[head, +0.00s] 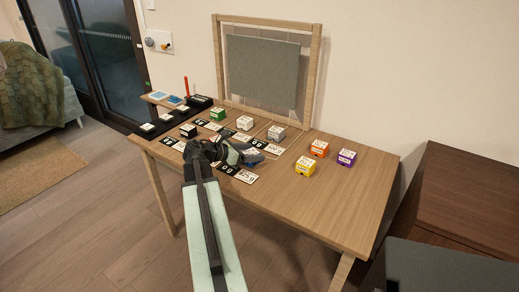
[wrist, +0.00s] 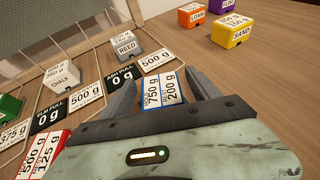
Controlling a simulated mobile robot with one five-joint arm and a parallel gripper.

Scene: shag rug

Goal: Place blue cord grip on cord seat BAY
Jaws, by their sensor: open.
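The blue-edged piece, which I take for the blue cord grip (wrist: 163,91), lies between the fingers of my gripper (wrist: 160,82) in the wrist view. Its white labels read 750 g and 200 g. In the head view a bit of blue (head: 252,155) shows beside my gripper (head: 243,152). My gripper is open, low over the table, with a finger on either side of the piece. I cannot tell whether either finger touches it. No label reading BAY is legible, so I cannot pick out that cord seat.
Black 0 g plates (wrist: 122,77) and white 500 g cards lie around the gripper. A grey REED block (wrist: 125,47) and white CHALK block (wrist: 62,76) stand behind. Orange (head: 319,148), purple (head: 346,157) and yellow (head: 305,165) blocks stand right. A wooden frame (head: 220,55) rises behind. The table's front right is clear.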

